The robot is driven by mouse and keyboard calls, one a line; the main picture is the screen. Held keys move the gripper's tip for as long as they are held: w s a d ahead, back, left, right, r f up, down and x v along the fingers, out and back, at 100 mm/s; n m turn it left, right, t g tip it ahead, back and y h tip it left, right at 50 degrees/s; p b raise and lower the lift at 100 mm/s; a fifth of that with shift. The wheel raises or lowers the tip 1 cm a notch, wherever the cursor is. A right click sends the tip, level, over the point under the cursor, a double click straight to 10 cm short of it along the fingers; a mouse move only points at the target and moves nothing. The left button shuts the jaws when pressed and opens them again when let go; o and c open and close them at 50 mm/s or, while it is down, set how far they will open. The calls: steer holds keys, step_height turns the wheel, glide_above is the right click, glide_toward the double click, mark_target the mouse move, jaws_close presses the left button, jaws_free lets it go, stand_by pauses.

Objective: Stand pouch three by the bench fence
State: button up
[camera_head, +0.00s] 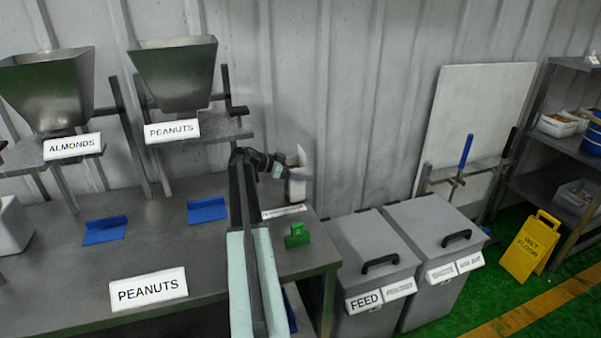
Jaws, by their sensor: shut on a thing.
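My gripper (290,174) is at the far right end of the bench, at the end of my outstretched arm. It is shut on a pale, upright, pouch-like thing (298,190), whose top shows above the jaws and whose lower part shows below them. I cannot read a number on it, and the jaws hide its middle. Its base is close to the bench top, but I cannot tell whether it touches. A small white label strip (283,211) lies just in front of it. I cannot make out the bench fence clearly.
The grey bench (160,235) carries two blue pieces (105,229) (207,210), a green block (297,236) and a PEANUTS sign (148,289). Steel hoppers (175,75) (50,90) stand at the back left. Lidded grey bins (372,250) (435,225) stand right of the bench.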

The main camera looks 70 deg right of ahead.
steer(key=shift+s+a+f, duration=0.15)
steer(key=shift+a+f, duration=0.05)
steer(key=shift+a, duration=0.05)
steer(key=o, duration=2)
steer(key=shift+f+b, duration=0.1)
steer(key=shift+b, duration=0.2)
steer(key=shift+s+a, duration=0.1)
steer(key=d+r+p+v, duration=0.1)
steer(key=p+v, duration=0.3)
steer(key=v, duration=0.3)
steer(key=shift+w+a+r, duration=0.2)
steer(key=shift+w+a, duration=0.1)
steer(key=shift+w, duration=0.1)
